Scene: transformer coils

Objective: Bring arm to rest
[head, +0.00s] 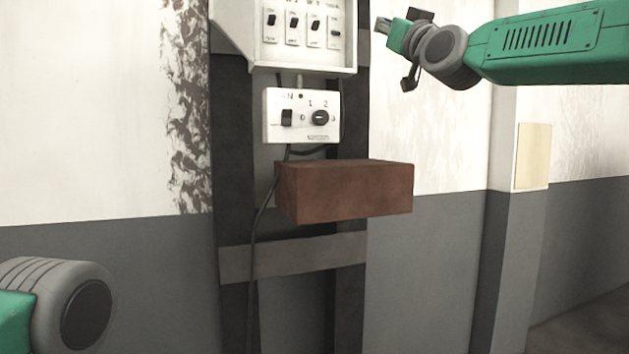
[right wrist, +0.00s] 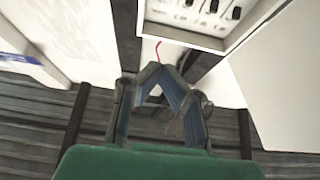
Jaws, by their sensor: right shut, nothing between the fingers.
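My right arm (head: 560,50) reaches in from the right at the top of the head view. Its gripper (head: 384,25) points left, just right of the upper switch panel, apart from it. In the right wrist view the right gripper (right wrist: 160,72) has its fingertips together, with nothing held. Part of my left arm (head: 65,305) shows at the lower left of the head view. Its gripper is out of view.
A white switch panel (head: 352,35) with several switches is mounted above a smaller control box (head: 303,130) with a knob. A brown block-shaped ledge (head: 350,190) juts out below. A black cable (head: 254,260) hangs down. Free room lies right of the ledge.

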